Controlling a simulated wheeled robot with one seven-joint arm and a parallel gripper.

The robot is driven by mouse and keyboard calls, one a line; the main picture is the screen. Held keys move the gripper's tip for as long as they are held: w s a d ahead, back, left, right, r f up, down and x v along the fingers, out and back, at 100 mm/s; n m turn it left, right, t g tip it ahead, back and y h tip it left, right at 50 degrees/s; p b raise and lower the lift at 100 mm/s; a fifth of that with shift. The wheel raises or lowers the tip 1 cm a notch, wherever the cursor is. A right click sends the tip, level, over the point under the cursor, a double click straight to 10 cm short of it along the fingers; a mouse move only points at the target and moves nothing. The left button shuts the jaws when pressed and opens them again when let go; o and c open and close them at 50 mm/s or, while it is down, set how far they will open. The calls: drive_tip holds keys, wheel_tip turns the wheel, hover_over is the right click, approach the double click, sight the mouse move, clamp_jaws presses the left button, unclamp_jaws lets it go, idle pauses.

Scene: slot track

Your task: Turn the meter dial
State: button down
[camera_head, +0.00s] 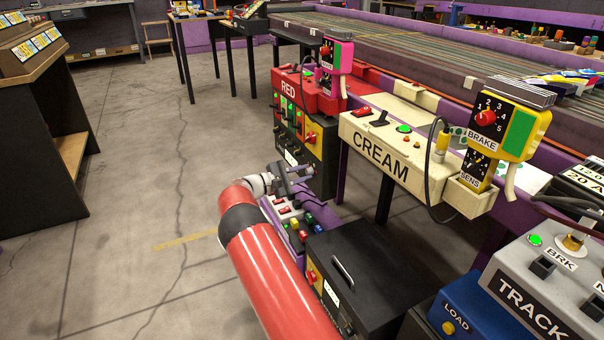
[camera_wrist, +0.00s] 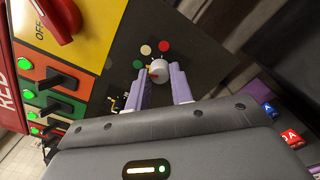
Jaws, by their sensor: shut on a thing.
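The meter dial (camera_wrist: 159,72) is a small pale round knob with an orange-red mark on its left side. It sits on a black panel (camera_wrist: 190,45), with green, cream and red dots in an arc above and left of it. My gripper (camera_wrist: 164,82) has its two purple fingers shut on the dial, one on either side. In the head view my gripper (camera_head: 300,176) reaches the lower part of the box under the RED station (camera_head: 304,92). The dial cannot be made out there. The lower side of the dial is partly hidden by the fingers.
Switches with green lamps (camera_wrist: 52,78) and a red rotary handle (camera_wrist: 52,20) lie left of the dial. In the head view, a black box with a handle (camera_head: 345,268) and a purple switch panel (camera_head: 290,232) stand close by. Open floor (camera_head: 130,180) lies left.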

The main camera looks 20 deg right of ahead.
drive_tip(key=c, duration=1.2)
unclamp_jaws()
drive_tip(key=shift+c, duration=0.2)
drive_tip(key=shift+a, duration=0.15)
drive_tip(key=a, duration=0.7)
drive_tip(key=shift+s+a, duration=0.15)
drive_tip(key=shift+a, duration=0.1)
